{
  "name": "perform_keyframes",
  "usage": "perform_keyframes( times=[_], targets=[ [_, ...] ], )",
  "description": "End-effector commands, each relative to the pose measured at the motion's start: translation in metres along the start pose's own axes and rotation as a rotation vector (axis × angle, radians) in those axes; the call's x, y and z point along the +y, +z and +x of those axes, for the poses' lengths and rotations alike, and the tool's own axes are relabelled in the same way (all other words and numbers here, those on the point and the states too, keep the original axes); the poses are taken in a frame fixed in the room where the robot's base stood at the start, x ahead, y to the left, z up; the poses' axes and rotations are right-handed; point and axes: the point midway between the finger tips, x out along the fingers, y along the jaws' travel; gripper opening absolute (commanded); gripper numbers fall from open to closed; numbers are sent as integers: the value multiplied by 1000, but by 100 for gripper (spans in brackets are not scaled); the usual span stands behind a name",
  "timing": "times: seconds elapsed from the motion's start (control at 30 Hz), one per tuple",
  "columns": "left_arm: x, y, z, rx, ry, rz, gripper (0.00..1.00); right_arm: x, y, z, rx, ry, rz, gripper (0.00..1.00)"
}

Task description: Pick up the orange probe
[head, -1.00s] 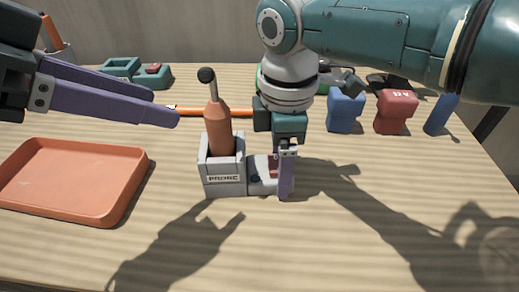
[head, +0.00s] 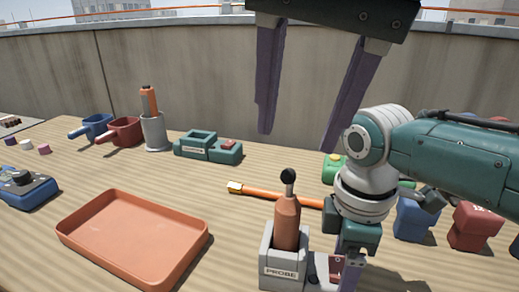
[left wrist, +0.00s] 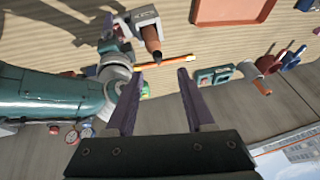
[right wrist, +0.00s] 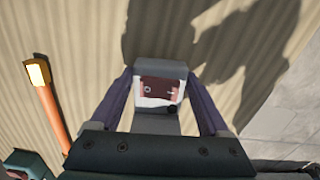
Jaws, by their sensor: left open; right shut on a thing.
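The orange probe (head: 286,222) stands upright in a grey holder (head: 282,270) marked PROBE, its black ball tip upward. In the left wrist view the probe (left wrist: 151,38) points toward my left gripper, off to one side. My left gripper (head: 297,141) is open and empty, fingers downward, above and behind the probe in the head view. My right gripper (head: 349,284) is shut on the low side part of the holder, right of the probe. The right wrist view shows this grey part (right wrist: 160,72) between the fingers; the probe cannot be made out there.
An empty orange tray (head: 135,235) lies left of the holder. An orange stick (head: 270,193) lies behind the probe. A green box (head: 208,147), a grey cup (head: 154,131), red and blue scoops and a blue meter (head: 25,187) stand farther left. Blue and red blocks stand right, behind my right arm.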

Motion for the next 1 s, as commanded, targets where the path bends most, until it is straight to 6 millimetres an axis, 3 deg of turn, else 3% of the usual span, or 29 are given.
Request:
perform_keyframes(
  times=[0.1, 0.37, 0.63, 0.93, 1.0],
  targets=[
    [-1, 0, 24, -2, -3, -1, 54, 0, 0, 0, 0, 0, 0, 5],
    [0, -1, 48, -1, 0, 2, 54, 0, 0, 0, 0, 0, 0, 5],
    [4, -6, 87, -2, 0, 1, 54, 0, 0, 0, 1, 0, 0, 5],
    [4, -6, 94, 2, 2, 3, 54, 0, 0, 0, 1, 0, 0, 5],
    [4, -6, 94, 1, 3, 3, 47, 0, 0, 0, 1, 0, 0, 5]
  ],
)
